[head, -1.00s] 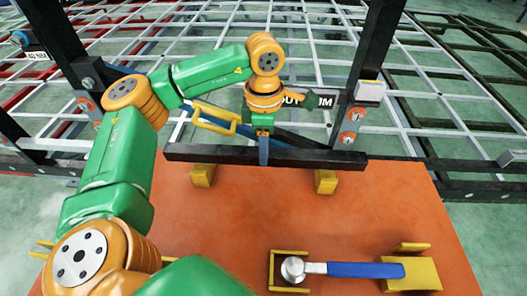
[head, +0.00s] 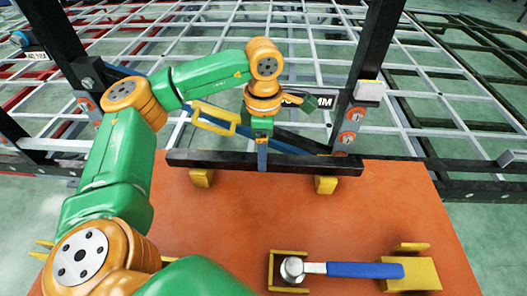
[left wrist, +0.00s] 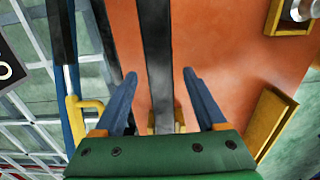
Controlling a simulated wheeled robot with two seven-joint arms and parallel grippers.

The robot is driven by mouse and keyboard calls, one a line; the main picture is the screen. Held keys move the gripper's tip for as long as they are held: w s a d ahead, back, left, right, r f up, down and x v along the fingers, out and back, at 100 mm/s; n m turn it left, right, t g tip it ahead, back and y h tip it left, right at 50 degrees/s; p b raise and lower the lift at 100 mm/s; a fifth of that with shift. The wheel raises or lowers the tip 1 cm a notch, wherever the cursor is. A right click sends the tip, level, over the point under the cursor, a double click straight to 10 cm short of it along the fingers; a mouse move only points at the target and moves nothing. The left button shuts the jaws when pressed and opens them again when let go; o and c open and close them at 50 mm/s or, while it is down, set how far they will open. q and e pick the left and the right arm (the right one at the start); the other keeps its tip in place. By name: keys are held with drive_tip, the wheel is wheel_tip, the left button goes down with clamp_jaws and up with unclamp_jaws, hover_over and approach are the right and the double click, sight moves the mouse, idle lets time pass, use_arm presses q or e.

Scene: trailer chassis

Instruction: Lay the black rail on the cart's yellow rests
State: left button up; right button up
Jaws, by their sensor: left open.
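The black rail (head: 215,160) lies level across the far edge of the orange cart (head: 260,215) in the head view. Its underside meets the tops of the left yellow rest (head: 201,178) and the right yellow rest (head: 326,185), and it appears to lie on both. My left gripper (head: 262,158) is at the rail's middle, pointing down, with a blue finger in front of it. In the left wrist view the open blue fingers (left wrist: 160,85) stand on either side of the rail (left wrist: 156,45), with gaps on both sides. My right gripper is not in view.
A blue-handled tool (head: 360,270) lies on yellow holders at the cart's front right. Dark upright posts (head: 370,60) and a grey grid frame (head: 200,50) stand behind the rail. The middle of the cart top is clear.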

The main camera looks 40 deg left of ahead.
use_arm(q)
wheel_tip(320, 180, up, 11)
drive_tip(key=p, duration=0.1)
drive_tip(key=shift+p, duration=0.35)
drive_tip(key=shift+f, duration=0.15)
